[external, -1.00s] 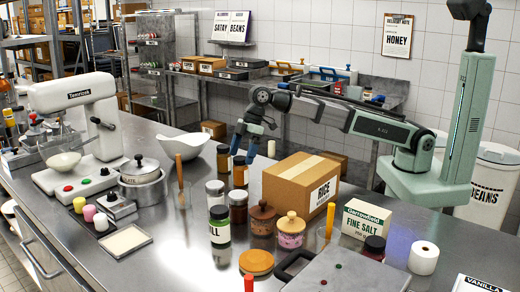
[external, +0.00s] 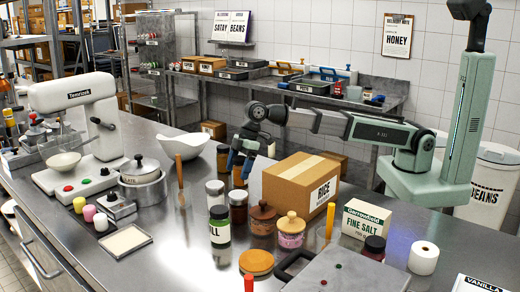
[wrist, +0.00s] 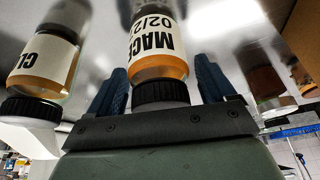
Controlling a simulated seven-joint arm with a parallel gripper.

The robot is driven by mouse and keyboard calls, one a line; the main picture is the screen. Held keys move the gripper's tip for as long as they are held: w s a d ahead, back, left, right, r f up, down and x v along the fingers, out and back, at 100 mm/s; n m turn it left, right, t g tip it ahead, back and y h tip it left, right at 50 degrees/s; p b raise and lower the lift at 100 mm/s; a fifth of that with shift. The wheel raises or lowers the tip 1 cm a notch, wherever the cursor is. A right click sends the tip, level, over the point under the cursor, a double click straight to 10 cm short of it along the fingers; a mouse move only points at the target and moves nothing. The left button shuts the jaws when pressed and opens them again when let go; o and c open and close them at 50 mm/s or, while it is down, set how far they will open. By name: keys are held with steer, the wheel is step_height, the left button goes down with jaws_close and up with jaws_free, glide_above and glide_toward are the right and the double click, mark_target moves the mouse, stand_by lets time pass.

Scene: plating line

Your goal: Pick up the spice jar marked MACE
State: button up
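The MACE jar (wrist: 158,45) is a clear jar with amber contents, a white label and a black lid, and it reads upside down in the wrist view. Its lid lies between the two blue fingers of my gripper (wrist: 160,88), with a small gap on each side. My gripper is open and straddles the jar from above. In the external view my gripper (external: 240,163) is low over the jars behind the counter's middle, and its fingers largely hide the jar there.
A jar with a label starting "CL" (wrist: 42,65) stands beside the MACE jar in the wrist view. The RICE carton (external: 300,187) is close at the gripper's right. A white bowl (external: 183,146) is to the left.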

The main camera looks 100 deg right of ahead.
steer(key=c, duration=1)
steer(key=shift+r, duration=0.1)
steer(key=shift+c, duration=0.2)
